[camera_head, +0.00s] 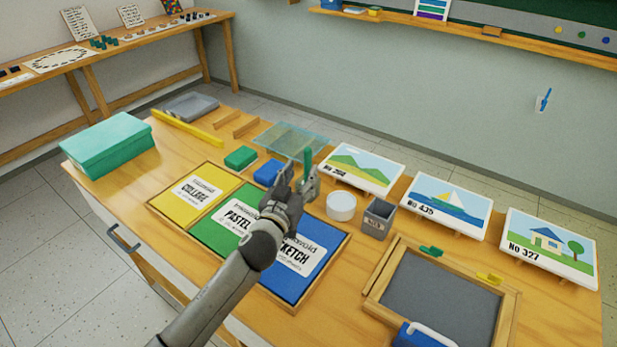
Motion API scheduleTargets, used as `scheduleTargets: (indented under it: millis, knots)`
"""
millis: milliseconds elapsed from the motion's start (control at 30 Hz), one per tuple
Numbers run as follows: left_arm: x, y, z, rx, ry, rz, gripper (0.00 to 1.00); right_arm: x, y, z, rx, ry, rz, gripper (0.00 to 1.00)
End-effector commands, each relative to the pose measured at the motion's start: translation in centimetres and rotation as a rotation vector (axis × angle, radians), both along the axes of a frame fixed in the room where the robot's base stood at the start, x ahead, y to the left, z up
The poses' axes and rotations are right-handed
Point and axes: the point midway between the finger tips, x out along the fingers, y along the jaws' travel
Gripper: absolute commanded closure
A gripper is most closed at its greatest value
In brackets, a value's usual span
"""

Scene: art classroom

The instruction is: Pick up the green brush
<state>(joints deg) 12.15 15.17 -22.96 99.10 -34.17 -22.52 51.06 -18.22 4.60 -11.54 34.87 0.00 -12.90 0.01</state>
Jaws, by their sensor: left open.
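My right gripper is not in view.
Picture cards (445,207) line the back right. A framed slate (440,300) lies at front right, a green box (108,145) at left.

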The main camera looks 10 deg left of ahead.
Motion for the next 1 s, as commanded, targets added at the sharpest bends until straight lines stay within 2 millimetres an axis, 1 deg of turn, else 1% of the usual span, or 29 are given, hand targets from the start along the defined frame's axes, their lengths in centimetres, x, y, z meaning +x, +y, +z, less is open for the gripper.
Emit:
scheduleTargets:
  millis: [33, 100, 233, 300, 367, 500, 600, 900, 1000]
  knots:
    - [0.5, -0.1, 0.1, 0.001, -0.001, 0.0, 0.57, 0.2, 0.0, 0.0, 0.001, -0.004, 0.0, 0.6]
    - [0.9, -0.1, 0.0, 0.001, 0.0, 0.001, 0.57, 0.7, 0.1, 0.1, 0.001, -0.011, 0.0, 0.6]
    - [1.7, -0.1, 0.2, 0.001, 0.0, 0.001, 0.57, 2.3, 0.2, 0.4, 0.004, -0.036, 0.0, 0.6]
    - [2.5, -0.2, 0.4, 0.003, 0.0, 0.001, 0.57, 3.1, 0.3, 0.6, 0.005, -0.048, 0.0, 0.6]
    - [3.4, -0.3, 0.6, 0.002, 0.0, 0.001, 0.57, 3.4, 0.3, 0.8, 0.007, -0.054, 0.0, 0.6]
    - [5.1, -0.5, 0.5, 0.002, 0.0, 0.001, 0.57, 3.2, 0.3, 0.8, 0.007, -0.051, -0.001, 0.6]
    - [5.9, -0.7, 0.5, 0.0, 0.001, 0.001, 0.57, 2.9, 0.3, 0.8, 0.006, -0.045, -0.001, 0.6]
    - [6.1, -0.7, 0.4, 0.0, 0.002, 0.001, 0.57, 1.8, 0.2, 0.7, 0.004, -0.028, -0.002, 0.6]
    - [6.1, -0.7, 0.4, 0.0, 0.002, 0.001, 0.7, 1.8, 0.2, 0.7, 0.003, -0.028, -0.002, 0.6]
